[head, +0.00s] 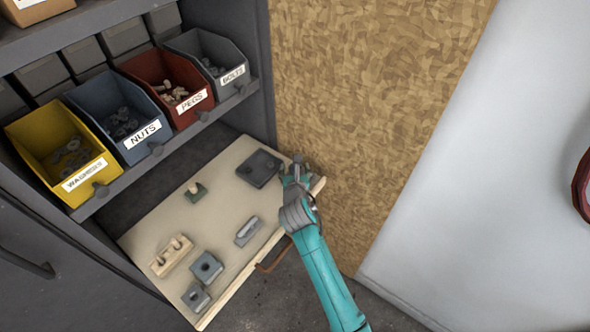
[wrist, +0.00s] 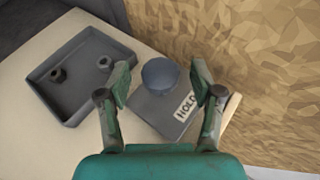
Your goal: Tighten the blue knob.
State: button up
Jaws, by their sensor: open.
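The blue knob (wrist: 160,73) is round and sits on a grey block (wrist: 150,104) with a white label that seems to read "HOLD". In the wrist view my gripper (wrist: 162,84) is open, with one finger to the left and one to the right of the knob. I see gaps between the knob and both fingers; their height relative to it is unclear. In the head view my gripper (head: 298,172) is over the far right corner of the pull-out board and mostly hides the knob and block.
A dark tray (wrist: 72,100) with small nuts lies left of the block on the board (head: 215,230). Several small blocks and fixtures stand nearer. Labelled bins, such as the blue nuts bin (head: 112,108), line the shelf at left. A chipboard wall (head: 370,100) rises close behind.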

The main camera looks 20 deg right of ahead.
jog(key=c, duration=1.1)
jog(key=shift+c, duration=0.2)
jog(key=shift+a, duration=0.1)
